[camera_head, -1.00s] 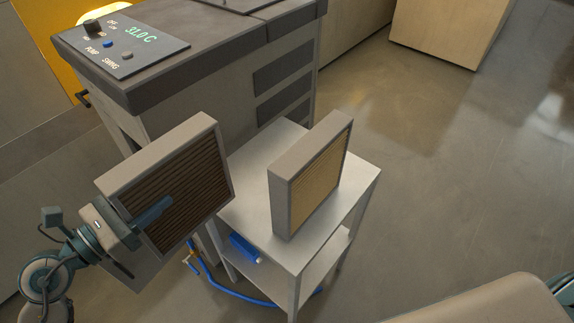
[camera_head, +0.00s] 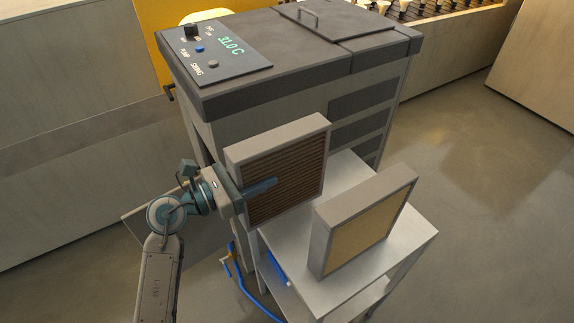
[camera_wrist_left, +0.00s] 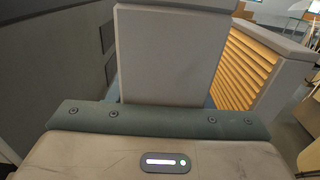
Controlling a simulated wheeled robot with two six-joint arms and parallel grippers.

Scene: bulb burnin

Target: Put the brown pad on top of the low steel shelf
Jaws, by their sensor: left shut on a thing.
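The brown pad (camera_head: 285,176) is a grey-framed panel with dark brown slats, held upright. My left gripper (camera_head: 262,187) is shut on it, with one finger lying across the slatted face. In the left wrist view the pad's pale frame edge (camera_wrist_left: 172,50) stands straight ahead. The low steel shelf (camera_head: 350,292) is a light metal stand. The pad is over its left back part; I cannot tell whether its lower edge touches the top. My right gripper is out of view.
A tan-yellow pad (camera_head: 358,240) stands upright on the shelf's front part; it also shows in the left wrist view (camera_wrist_left: 248,72). A grey tank (camera_head: 250,125) with a control panel stands close behind. A blue hose (camera_head: 246,284) hangs left of the shelf. Floor at right is clear.

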